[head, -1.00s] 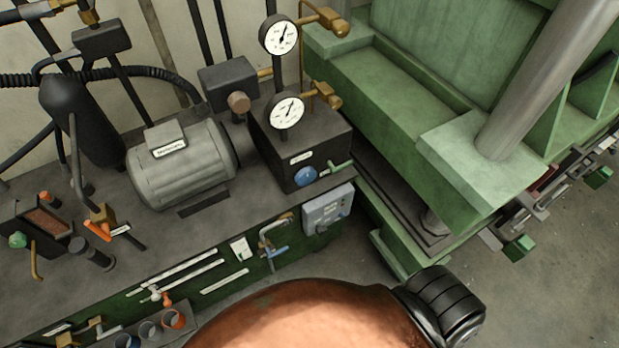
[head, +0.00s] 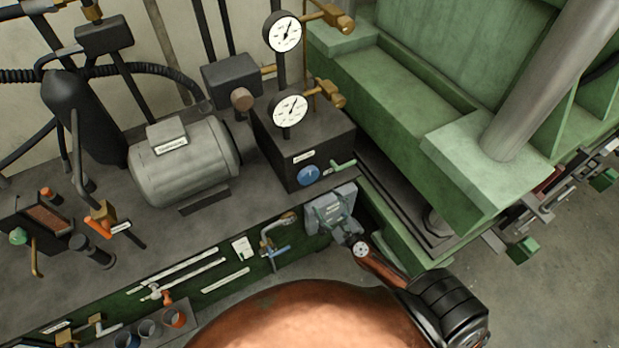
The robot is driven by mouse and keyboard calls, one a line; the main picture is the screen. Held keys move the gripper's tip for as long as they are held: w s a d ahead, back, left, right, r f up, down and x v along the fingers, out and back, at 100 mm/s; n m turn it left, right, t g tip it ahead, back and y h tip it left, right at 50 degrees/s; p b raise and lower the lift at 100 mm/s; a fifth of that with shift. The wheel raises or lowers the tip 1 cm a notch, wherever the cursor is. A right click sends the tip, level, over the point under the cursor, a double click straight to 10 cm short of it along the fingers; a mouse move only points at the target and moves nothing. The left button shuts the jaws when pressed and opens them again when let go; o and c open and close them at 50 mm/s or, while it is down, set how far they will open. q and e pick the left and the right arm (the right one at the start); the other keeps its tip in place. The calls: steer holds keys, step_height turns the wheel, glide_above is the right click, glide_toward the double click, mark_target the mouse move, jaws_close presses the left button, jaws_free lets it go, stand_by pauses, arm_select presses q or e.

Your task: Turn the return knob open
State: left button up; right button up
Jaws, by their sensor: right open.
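A black valve block (head: 300,145) stands on the bench with two white gauges above it. On its front are a round blue knob (head: 308,175) and a green lever handle (head: 343,165) sticking out to the right, each near a small label. The labels are too small to read, so I cannot tell which is the return knob. My right gripper (head: 330,208) is open and empty, below the block and in front of the grey box on the bench front. It is apart from the blue knob and green lever. My left gripper is not in view.
A grey box (head: 315,224) on the bench front is partly hidden by my right gripper. A grey motor (head: 182,165) stands left of the block. Green machine framing (head: 400,100) rises close on the right. Hand tools (head: 273,240) hang on the green bench front.

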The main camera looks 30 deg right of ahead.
mark_target(310, 178)
steer(key=o, duration=0.3)
steer(key=r+m, duration=0.1)
steer(key=r, duration=0.1)
steer(key=w+a+r+m, duration=0.1)
steer(key=r+m, duration=0.1)
steer(key=r, duration=0.1)
steer(key=a+r+m+t, duration=0.1)
steer(key=r, duration=0.1)
steer(key=shift+w+a+r+m, duration=0.15)
steer(key=shift+r+m, duration=0.15)
steer(key=shift+r, duration=0.05)
steer(key=w, duration=0.7)
steer(key=shift+w+p, duration=0.3)
steer(key=shift+w, duration=0.1)
steer(key=shift+c, duration=0.5)
steer(key=c, duration=1)
steer(key=shift+c, duration=0.2)
steer(key=shift+r, duration=0.1)
